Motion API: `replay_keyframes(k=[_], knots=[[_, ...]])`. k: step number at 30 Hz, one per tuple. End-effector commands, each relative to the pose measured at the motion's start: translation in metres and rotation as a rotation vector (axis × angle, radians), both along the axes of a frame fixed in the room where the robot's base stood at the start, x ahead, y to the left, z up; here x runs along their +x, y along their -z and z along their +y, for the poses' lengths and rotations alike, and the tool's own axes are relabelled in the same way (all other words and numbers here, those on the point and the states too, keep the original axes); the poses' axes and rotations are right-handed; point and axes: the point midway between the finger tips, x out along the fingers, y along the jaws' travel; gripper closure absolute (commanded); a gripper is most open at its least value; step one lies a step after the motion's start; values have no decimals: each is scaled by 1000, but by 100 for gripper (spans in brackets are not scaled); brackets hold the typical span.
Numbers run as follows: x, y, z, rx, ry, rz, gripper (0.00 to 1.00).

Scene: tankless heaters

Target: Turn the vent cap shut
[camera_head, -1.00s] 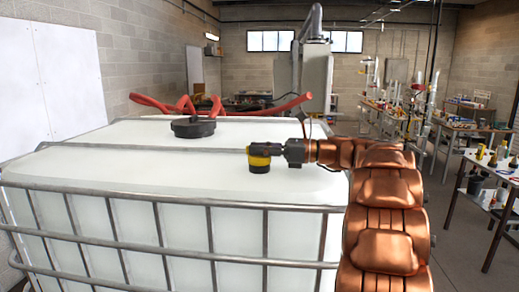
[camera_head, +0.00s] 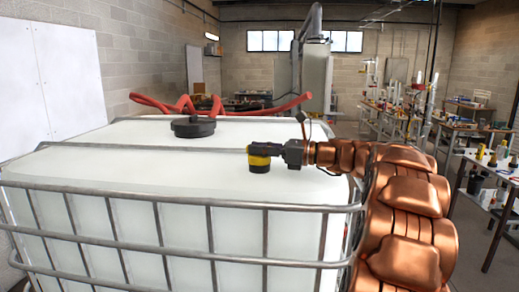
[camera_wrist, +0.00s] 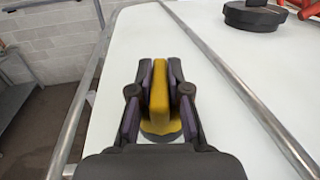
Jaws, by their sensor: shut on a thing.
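The yellow vent cap (camera_head: 259,150) sits on a dark base on top of the white tank (camera_head: 120,165), near its right front part. My gripper (camera_head: 272,150) reaches in from the right and is shut on the cap. In the wrist view the cap's raised yellow grip (camera_wrist: 159,95) stands between the two dark fingers of my gripper (camera_wrist: 160,100). The yellow rim below shows partly. The fingers hide the sides of the grip.
A large black lid (camera_head: 193,127) stands on the tank farther left. A red hose (camera_head: 225,106) lies behind it. A metal cage (camera_head: 130,245) surrounds the tank, with a bar (camera_head: 130,147) across its top. Workbenches (camera_head: 410,115) stand at the right. The tank top around the cap is clear.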

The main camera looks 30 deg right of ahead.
Motion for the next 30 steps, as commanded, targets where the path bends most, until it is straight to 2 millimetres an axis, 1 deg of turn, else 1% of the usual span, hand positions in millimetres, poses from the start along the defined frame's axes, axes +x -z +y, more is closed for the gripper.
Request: replay_keyframes(k=[1, 17, 30], knots=[[0, -3, 3, 1, 13, -4, 100], [-1, -2, 4, 3, 234, -4, 100], [-1, -1, 4, 2, 478, -6, 100]])
